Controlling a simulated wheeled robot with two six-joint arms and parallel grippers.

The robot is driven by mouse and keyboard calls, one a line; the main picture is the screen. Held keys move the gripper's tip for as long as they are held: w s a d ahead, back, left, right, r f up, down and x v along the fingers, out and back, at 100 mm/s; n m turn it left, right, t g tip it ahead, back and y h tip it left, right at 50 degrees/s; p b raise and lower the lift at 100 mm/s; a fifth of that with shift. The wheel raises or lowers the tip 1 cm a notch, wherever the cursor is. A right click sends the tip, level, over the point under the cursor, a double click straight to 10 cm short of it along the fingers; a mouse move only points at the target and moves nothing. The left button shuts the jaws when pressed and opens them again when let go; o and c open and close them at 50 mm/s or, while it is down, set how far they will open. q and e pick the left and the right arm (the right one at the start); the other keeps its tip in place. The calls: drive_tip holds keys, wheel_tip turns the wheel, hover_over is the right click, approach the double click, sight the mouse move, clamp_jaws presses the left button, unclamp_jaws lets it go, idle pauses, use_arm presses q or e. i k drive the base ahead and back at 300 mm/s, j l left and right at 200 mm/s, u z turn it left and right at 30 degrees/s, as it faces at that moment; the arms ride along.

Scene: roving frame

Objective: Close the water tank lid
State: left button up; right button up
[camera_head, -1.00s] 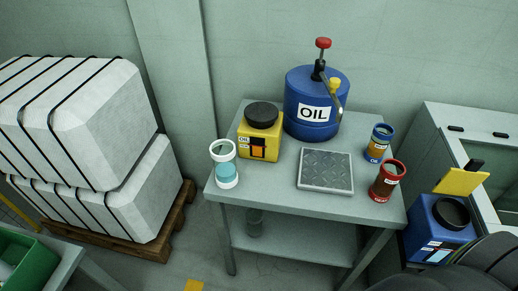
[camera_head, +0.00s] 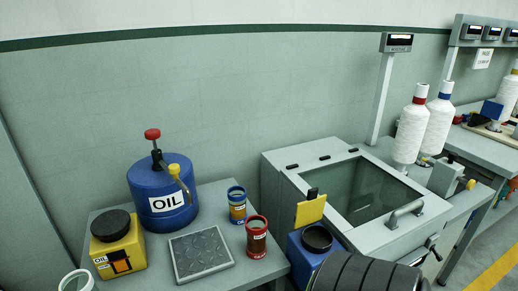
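A blue tank (camera_head: 302,262) stands at the lower middle right, beside the grey table. It has a round black opening or cap (camera_head: 317,237) on top. A yellow lid (camera_head: 310,212) with a black knob stands raised at the tank's back edge, tilted up and clear of the top. No label on the tank can be read. Its lower front is hidden by a dark ribbed round thing (camera_head: 365,279).
A grey machine (camera_head: 280,180) with a window and handle (camera_head: 405,212) stands behind and right of the tank. The grey table (camera_head: 222,190) at left holds a blue oil drum (camera_head: 157,185), yellow can (camera_head: 118,248), textured plate (camera_head: 202,253), blue tin (camera_head: 236,207) and red tin (camera_head: 256,238).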

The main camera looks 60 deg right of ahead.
sight(309, 212)
drive_tip(key=z, duration=2.25)
